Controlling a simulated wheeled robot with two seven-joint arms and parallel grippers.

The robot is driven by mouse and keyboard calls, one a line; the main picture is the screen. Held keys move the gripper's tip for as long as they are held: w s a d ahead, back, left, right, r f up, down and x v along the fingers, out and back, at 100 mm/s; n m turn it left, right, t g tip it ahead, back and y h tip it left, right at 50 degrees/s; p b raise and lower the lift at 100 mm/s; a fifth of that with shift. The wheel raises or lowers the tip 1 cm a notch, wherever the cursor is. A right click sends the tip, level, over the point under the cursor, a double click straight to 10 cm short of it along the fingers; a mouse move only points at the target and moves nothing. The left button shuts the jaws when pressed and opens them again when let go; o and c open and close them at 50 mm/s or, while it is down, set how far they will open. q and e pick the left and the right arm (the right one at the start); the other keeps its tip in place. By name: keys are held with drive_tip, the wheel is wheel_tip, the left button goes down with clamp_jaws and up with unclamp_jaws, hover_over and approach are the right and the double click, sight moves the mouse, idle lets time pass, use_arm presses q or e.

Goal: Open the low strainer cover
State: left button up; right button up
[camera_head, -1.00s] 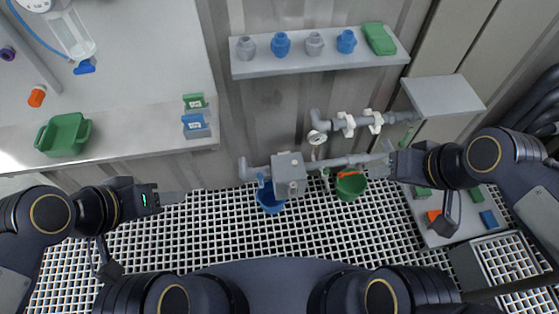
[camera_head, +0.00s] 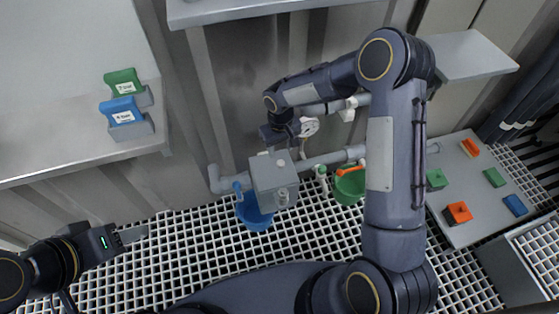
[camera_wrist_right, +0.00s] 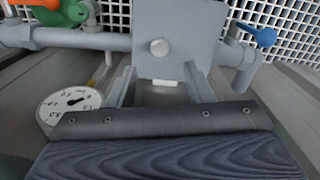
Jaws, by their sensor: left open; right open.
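The low strainer is a grey box (camera_head: 273,180) on the low pipe in the head view, with a round knob on its cover (camera_head: 281,164). It also fills the top middle of the right wrist view (camera_wrist_right: 185,30), its knob facing the camera. My right gripper (camera_head: 274,148) is behind the box, its fingertips partly hidden. In the right wrist view my right gripper (camera_wrist_right: 163,88) is open, its fingers on either side of a small pale tab at the box's lower edge; I cannot tell whether they touch. My left gripper (camera_head: 134,234) is open and empty over the grating at the left.
A pressure gauge (camera_wrist_right: 68,104) is close left of my right gripper. A tray (camera_head: 455,229) with colored blocks lies at the right.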

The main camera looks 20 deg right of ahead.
sight(281, 163)
wheel_tip(281, 163, down, 7)
drive_tip(key=shift+r+b, duration=0.15)
drive_tip(key=shift+b, duration=0.9)
clamp_jaws()
